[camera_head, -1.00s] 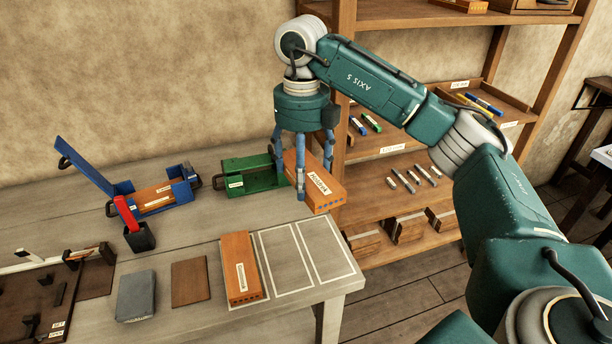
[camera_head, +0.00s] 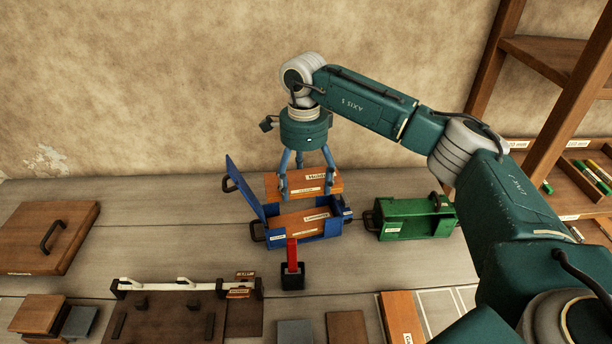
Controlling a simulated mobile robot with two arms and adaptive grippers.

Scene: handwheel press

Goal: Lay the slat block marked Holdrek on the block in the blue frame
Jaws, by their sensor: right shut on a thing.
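My right gripper (camera_head: 307,188) is shut on an orange-brown slat block (camera_head: 270,186) with white labels, whose print is too small to read now. It holds the block above the blue frame (camera_head: 274,239). In the blue frame lies another orange-brown block (camera_head: 292,222) with a white label. The held block looks roughly level and shows behind and above the block in the frame, with a gap between them in the picture. The blue frame's lid (camera_head: 243,187) is swung up at its left. My left gripper is not in view.
A green frame (camera_head: 412,222) stands to the right of the blue frame. A small black holder with a red handle (camera_head: 292,256) stands close in front. A third orange block (camera_head: 402,318) lies at the front edge. A brown board with a handle (camera_head: 48,238) lies left.

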